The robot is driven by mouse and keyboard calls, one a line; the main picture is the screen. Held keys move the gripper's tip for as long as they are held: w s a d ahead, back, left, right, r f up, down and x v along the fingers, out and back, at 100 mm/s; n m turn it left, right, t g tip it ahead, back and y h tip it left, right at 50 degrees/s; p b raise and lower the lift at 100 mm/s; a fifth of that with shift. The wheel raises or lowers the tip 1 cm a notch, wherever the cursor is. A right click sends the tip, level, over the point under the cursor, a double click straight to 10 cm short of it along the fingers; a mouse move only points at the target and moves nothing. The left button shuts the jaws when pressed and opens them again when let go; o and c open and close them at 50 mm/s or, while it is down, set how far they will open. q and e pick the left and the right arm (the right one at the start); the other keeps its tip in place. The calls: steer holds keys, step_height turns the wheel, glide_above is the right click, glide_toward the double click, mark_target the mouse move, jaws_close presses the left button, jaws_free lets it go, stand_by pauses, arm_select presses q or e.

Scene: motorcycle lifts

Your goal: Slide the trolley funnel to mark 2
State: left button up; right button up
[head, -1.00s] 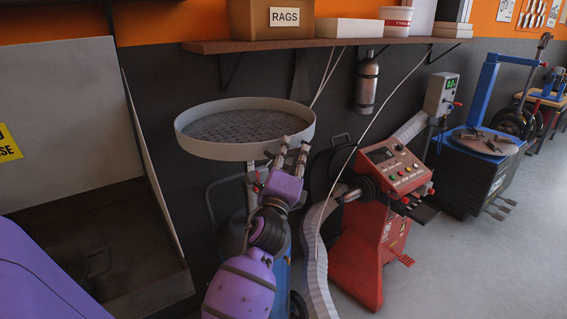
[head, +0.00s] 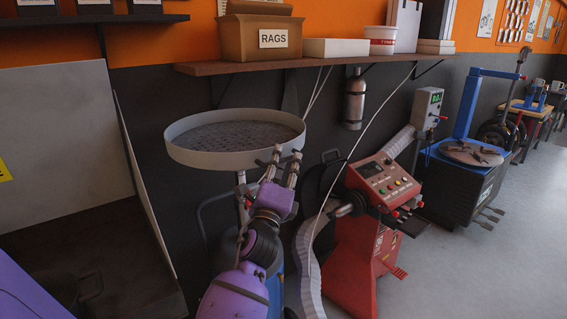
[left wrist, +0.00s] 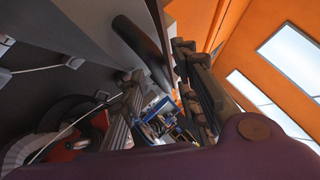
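The trolley funnel (head: 190,154) is a wide, shallow grey pan with a perforated dark grid, on an upright post in the head view. Its blue lower part is mostly hidden behind my purple left arm. My left gripper (head: 285,158) is at the funnel's front right rim, its fingers pointing up and overlapping the rim in the picture. I cannot tell whether they touch it. My right gripper is not in view. I see no numbered mark.
A brown shelf (head: 330,64) with a RAGS box (head: 245,40) hangs behind and above the funnel. A red machine (head: 350,250) and a grey ribbed hose (head: 308,270) stand close to the right. Open grey floor (head: 490,270) lies further right.

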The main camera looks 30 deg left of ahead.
arm_select(q)
steer(key=v, duration=1.1)
steer(key=shift+s+f, duration=0.15)
steer(key=shift+s, duration=0.1)
